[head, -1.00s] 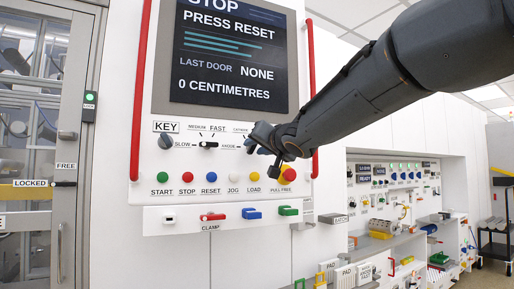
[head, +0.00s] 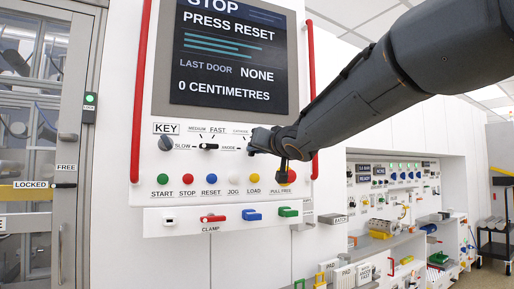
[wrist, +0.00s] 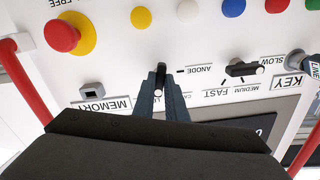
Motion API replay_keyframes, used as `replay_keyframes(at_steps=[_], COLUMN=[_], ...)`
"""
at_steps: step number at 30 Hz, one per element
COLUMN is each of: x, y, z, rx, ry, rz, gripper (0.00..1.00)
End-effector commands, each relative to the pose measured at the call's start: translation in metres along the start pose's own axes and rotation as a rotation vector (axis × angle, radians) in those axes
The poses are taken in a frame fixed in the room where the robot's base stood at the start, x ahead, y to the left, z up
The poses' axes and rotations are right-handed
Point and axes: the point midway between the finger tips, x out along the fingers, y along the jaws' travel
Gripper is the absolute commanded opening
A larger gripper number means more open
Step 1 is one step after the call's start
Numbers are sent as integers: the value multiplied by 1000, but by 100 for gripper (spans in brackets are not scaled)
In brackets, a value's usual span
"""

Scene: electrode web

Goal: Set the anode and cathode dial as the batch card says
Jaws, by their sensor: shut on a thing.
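My gripper (wrist: 160,95) is shut on the black anode and cathode dial (wrist: 160,72), one finger on each side of its handle. The handle stands upright in the wrist view, which shows the panel upside down. A white dot is at its lower end, toward the labels partly hidden by my fingers. The ANODE label (wrist: 199,69) is beside the dial. In the head view my gripper (head: 251,143) covers the dial, and I cannot read its setting there. I cannot read any batch card; a small plate marked BATCH (head: 333,218) is on the right.
The slow-medium-fast dial (wrist: 245,69) and the key switch (head: 166,142) are on the same panel. A red push button on a yellow ring (wrist: 62,36) and several coloured buttons are near my gripper. Red rails (head: 140,90) flank the panel. The screen (head: 235,55) reads PRESS RESET.

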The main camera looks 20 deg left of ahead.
Motion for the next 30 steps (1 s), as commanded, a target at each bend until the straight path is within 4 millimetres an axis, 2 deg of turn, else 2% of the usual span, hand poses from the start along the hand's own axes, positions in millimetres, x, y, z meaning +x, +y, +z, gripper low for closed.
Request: replay_keyframes(at_steps=[30], x=[0], y=[2], z=[0], rx=[-964], ry=[1], rz=[-1], gripper=[0])
